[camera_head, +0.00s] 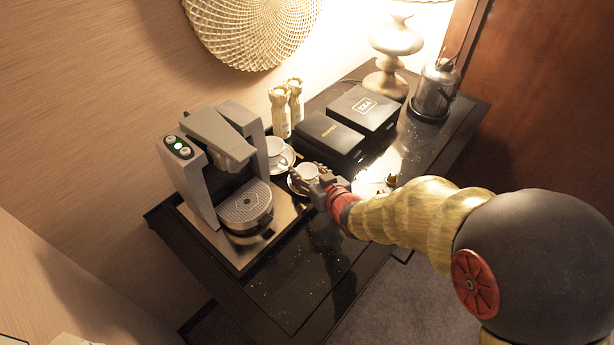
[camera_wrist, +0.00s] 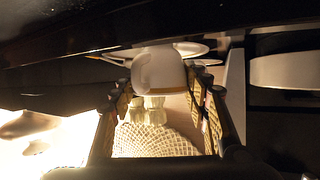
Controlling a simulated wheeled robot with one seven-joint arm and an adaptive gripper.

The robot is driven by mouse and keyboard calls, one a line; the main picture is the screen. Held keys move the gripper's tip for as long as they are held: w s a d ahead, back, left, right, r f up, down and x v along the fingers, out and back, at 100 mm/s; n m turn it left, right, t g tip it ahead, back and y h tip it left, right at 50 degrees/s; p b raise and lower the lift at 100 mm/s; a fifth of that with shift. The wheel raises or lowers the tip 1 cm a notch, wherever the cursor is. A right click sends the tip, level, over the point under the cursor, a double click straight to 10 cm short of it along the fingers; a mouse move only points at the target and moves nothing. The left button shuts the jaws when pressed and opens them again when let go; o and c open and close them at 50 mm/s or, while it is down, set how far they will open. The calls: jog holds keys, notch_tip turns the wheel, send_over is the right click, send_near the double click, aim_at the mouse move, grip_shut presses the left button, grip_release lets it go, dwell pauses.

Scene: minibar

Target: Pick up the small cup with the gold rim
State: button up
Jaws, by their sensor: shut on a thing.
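The small white cup with the gold rim (camera_wrist: 158,72) sits between the two fingers of my gripper (camera_wrist: 160,95) in the wrist view, which shows the scene upside down. The gripper is shut on it. In the head view the same cup (camera_head: 304,171) is at the tips of my gripper (camera_head: 320,178), over or on a white saucer (camera_head: 291,186). I cannot tell whether it touches the saucer. My gripper partly hides the cup and saucer there.
A second white cup (camera_head: 274,146) stands on another saucer (camera_head: 287,157) just behind. A coffee machine (camera_head: 217,165) stands to the left. The counter's front (camera_head: 300,285) is clear.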

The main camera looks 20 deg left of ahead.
jog(key=shift+c, duration=1.4)
